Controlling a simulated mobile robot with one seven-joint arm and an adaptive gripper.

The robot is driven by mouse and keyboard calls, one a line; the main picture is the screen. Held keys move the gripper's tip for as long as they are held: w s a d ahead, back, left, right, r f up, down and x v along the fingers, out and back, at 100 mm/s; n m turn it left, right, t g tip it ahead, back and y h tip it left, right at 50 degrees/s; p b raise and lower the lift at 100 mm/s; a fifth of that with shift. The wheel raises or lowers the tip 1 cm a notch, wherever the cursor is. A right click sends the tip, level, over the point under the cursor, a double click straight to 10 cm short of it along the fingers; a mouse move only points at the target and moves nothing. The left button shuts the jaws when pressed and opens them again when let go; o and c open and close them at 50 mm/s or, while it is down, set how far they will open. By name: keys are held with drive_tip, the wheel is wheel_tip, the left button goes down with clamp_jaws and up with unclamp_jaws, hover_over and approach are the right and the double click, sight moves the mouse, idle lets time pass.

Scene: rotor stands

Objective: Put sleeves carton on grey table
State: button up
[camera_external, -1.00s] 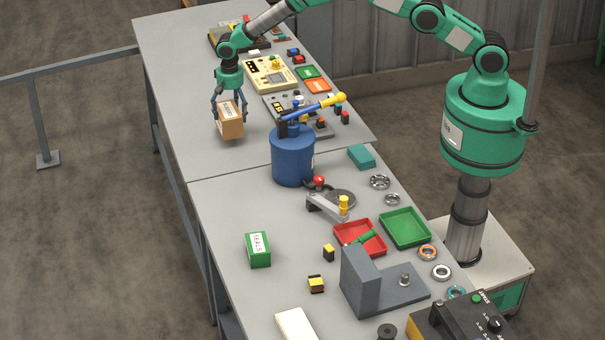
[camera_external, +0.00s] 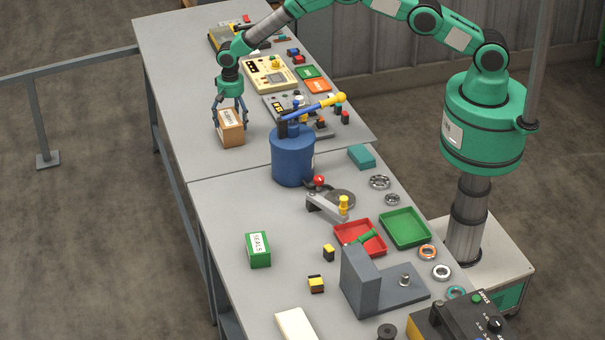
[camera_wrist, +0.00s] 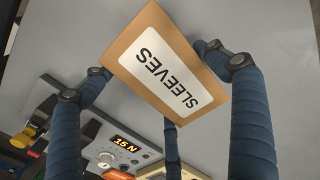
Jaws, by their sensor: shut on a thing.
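The sleeves carton (camera_external: 231,136) is a brown box with a white label. In the wrist view the carton (camera_wrist: 150,50) shows the word SLEEVES on its label. My gripper (camera_external: 229,118) is shut on it, with blue-grey fingers around its sides; the fingers also show in the wrist view (camera_wrist: 165,85). The carton is at or just above the far section of the grey table (camera_external: 180,70); I cannot tell whether its bottom touches the surface.
A blue pot with a yellow-tipped lever (camera_external: 292,155) stands right of the carton. Cream and grey instrument panels (camera_external: 270,75) line the table's right side. A green SEALS carton (camera_external: 259,250) stands on the near section. The table is clear left of the carton.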

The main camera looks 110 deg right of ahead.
drive_tip(key=o, duration=1.5)
drive_tip(key=shift+f, duration=0.1)
drive_tip(key=shift+r+b, duration=0.6)
drive_tip(key=shift+r, duration=5.55)
drive_tip(key=shift+r, duration=0.1)
